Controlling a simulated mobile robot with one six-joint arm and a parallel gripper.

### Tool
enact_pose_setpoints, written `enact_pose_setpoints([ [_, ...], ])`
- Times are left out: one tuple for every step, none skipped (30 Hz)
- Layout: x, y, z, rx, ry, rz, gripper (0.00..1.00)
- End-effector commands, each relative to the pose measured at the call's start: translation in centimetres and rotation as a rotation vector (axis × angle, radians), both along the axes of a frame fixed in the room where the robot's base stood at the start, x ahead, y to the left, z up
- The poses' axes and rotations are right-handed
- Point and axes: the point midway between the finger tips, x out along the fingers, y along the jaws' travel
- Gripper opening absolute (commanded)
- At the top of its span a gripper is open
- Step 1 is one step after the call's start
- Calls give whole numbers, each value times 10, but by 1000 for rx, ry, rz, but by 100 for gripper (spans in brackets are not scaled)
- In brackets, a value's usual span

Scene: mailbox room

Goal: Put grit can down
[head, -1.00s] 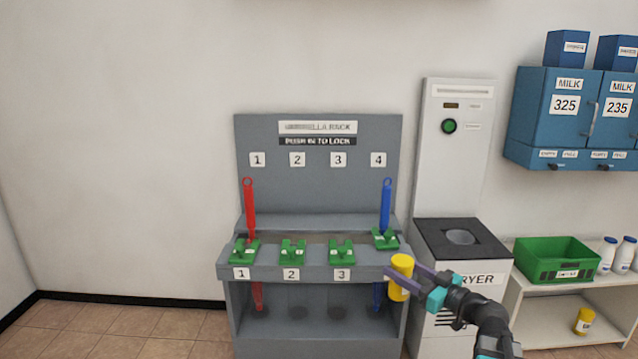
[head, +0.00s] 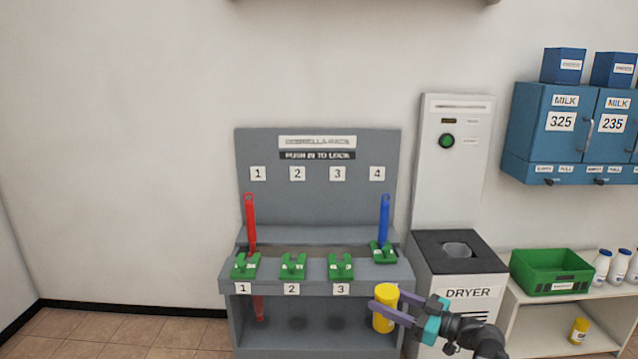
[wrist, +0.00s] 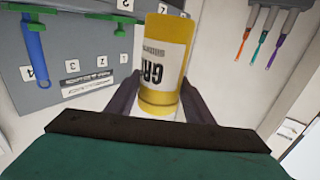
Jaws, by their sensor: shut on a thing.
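The grit can (head: 384,308) is a yellow cylinder with a white label. My gripper (head: 386,306) is shut on it and holds it in front of the right end of the grey umbrella rack, near place 4. In the wrist view the can (wrist: 163,65) stands between the two dark fingers (wrist: 160,95), with part of the label letters showing. In the head view the gripper hides part of the can. A second yellow can (head: 579,331) stands on the lower shelf at the right.
The umbrella rack (head: 318,285) holds a red umbrella (head: 250,222) and a blue umbrella (head: 384,218). The dryer (head: 470,293) stands right of it. A green crate (head: 552,288) and white bottles (head: 602,266) are on the shelf (head: 540,318). Floor is clear at left.

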Motion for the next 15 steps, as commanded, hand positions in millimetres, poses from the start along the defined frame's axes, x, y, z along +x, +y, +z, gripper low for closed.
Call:
enact_pose_setpoints([
  [0,0,12,2,-1,0,11],
  [0,0,14,2,-1,0,11],
  [0,0,18,2,-1,0,11],
  [0,0,21,2,-1,0,11],
  [0,0,23,2,-1,0,11],
  [0,0,27,1,-2,0,11],
  [0,0,29,1,-2,0,11],
  [0,0,32,1,-2,0,11],
  [1,0,35,1,-2,0,11],
  [1,0,38,1,-2,0,11],
  [1,0,40,2,-1,0,11],
  [1,0,44,2,-1,0,11],
  [1,0,46,2,-1,0,11],
  [1,0,49,2,-1,0,11],
  [1,0,52,2,-1,0,11],
])
